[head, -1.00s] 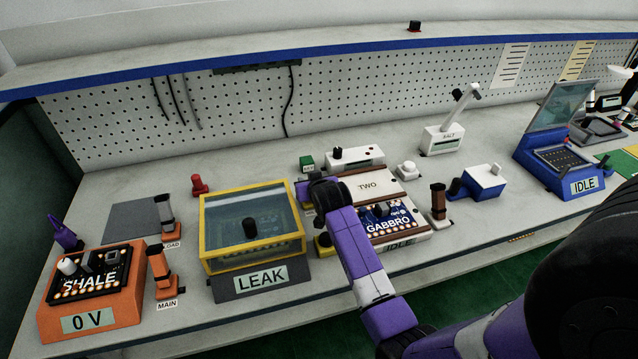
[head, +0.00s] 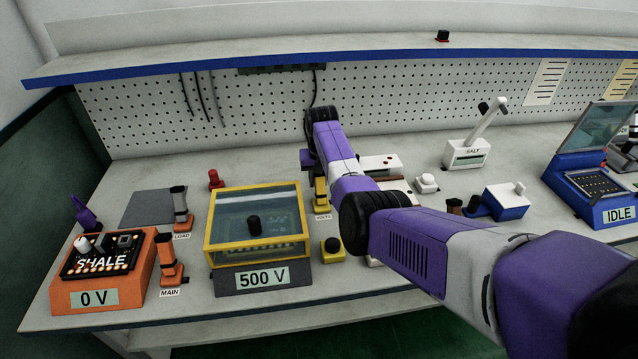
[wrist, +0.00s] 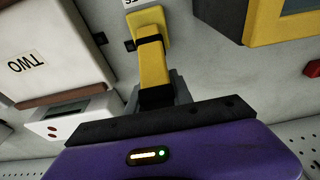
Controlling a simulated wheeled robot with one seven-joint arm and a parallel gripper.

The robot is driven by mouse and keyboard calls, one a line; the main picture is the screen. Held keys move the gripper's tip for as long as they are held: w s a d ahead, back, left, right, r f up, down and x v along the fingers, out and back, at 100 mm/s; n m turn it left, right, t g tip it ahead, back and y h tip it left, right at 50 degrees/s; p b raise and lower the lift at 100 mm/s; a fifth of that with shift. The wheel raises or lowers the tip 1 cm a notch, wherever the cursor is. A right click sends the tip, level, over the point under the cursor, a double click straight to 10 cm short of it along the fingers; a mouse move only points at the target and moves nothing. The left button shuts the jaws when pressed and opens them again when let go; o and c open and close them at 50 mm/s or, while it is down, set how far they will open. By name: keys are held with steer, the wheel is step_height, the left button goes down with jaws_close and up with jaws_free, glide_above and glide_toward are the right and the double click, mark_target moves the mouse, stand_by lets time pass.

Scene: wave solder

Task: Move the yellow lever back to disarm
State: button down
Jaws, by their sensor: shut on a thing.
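The yellow lever (head: 321,195) stands just right of the yellow-framed clear box (head: 210,250), behind a label that seems to read VOLTS. The wrist view shows the lever (wrist: 150,47) as a yellow bar with dark bands. My gripper (head: 311,165) is over the lever's upper end in the head view. In the wrist view my gripper (wrist: 157,88) is shut on the lever, with grey fingers on either side of it. The fingertips are partly hidden in both views. The display (head: 263,279) in front of the clear box reads 500 V.
A yellow button block (head: 332,250) stands in front of the lever. The white TWO fixture (wrist: 50,45) is beside it, mostly hidden by my arm in the head view.

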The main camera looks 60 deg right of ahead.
steer(key=shift+w+d+f+g+y+b, duration=0.15)
steer(key=shift+f+g+y+b, duration=0.3)
steer(key=shift+b, duration=0.3)
steer(key=c, duration=1.1)
jaws_free()
steer(key=shift+r, duration=0.15)
steer(key=r, duration=0.7)
steer(key=shift+s+a+r, duration=0.25)
steer(key=shift+a, duration=0.05)
